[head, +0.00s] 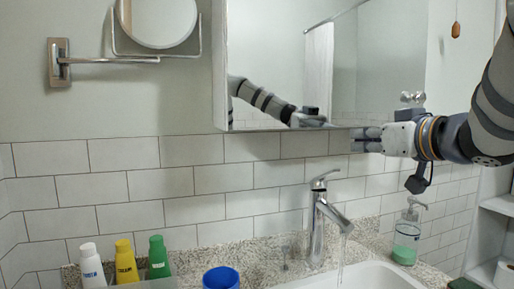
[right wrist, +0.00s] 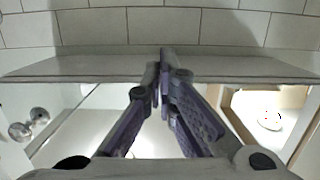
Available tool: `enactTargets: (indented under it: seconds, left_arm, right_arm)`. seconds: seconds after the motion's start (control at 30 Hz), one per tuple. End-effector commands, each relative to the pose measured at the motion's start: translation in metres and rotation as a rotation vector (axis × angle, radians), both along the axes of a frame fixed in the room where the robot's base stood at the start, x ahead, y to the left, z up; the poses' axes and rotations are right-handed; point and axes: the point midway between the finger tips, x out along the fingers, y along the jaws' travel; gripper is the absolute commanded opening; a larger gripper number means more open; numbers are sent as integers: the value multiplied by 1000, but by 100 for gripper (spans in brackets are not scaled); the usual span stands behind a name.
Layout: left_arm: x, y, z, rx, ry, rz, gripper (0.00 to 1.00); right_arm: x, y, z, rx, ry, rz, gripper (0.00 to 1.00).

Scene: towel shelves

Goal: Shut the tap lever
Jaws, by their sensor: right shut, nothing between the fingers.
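The chrome tap (head: 318,222) stands behind the white sink. Its lever (head: 324,177) is on top, raised and slanting up to the right. A thin stream of water (head: 340,270) falls from the spout. My right gripper (head: 358,139) comes in from the right, above and to the right of the lever, and is clear of it. Its fingers point left near the mirror cabinet's lower edge. In the right wrist view the fingers (right wrist: 160,60) are together and empty, and the tap is not seen there. My left gripper is not in view.
The mirror cabinet (head: 390,60) hangs above the tap and reflects my arm. A soap dispenser (head: 408,235) stands right of the sink (head: 390,275). A blue cup (head: 221,278) and white, yellow and green bottles (head: 125,262) are at left. Open air lies between gripper and lever.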

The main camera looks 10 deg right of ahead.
Motion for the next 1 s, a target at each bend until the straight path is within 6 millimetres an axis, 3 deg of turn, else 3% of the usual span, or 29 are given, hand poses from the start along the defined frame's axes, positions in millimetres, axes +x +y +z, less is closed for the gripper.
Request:
enactTargets:
  seconds: [0.43,0.7,1.0]
  left_arm:
    - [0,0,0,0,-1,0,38]
    - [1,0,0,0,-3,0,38]
    - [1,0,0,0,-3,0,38]
  right_arm:
    - [88,13,-19,-1,5,1,0]
    - [69,10,-47,0,3,0,0]
    - [67,10,-50,1,1,1,0]
